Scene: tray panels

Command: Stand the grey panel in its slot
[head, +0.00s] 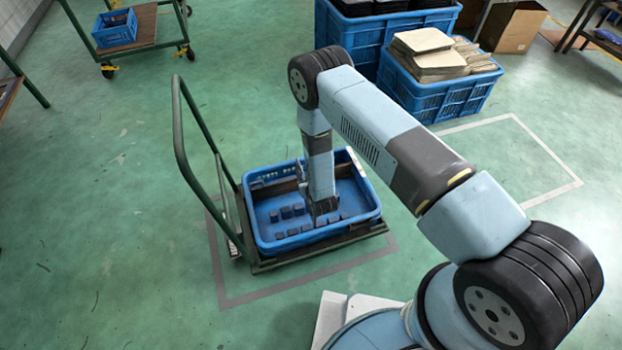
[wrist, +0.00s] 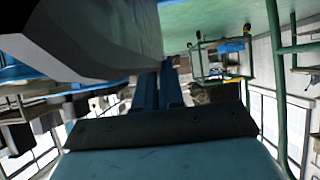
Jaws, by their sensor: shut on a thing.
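My gripper (head: 323,208) reaches down into the blue tray (head: 262,235), low among its slot blocks. In the wrist view its two fingers (wrist: 159,85) are close together, shut on the grey panel (wrist: 92,32). The panel is large and smooth and fills the upper left there. In the head view my arm and gripper hide the panel, and I cannot tell whether its lower edge touches the slot. Small blue blocks stand in two rows on the tray floor, one row at the left (head: 287,212) and one nearer the front (head: 307,228).
The tray rests on a dark green cart (head: 330,246) with a tall handle (head: 180,150) at its left. Brownish pieces (head: 272,186) lie along the tray's back. Blue crates (head: 440,98) stand behind at right. Green floor is open left of the cart.

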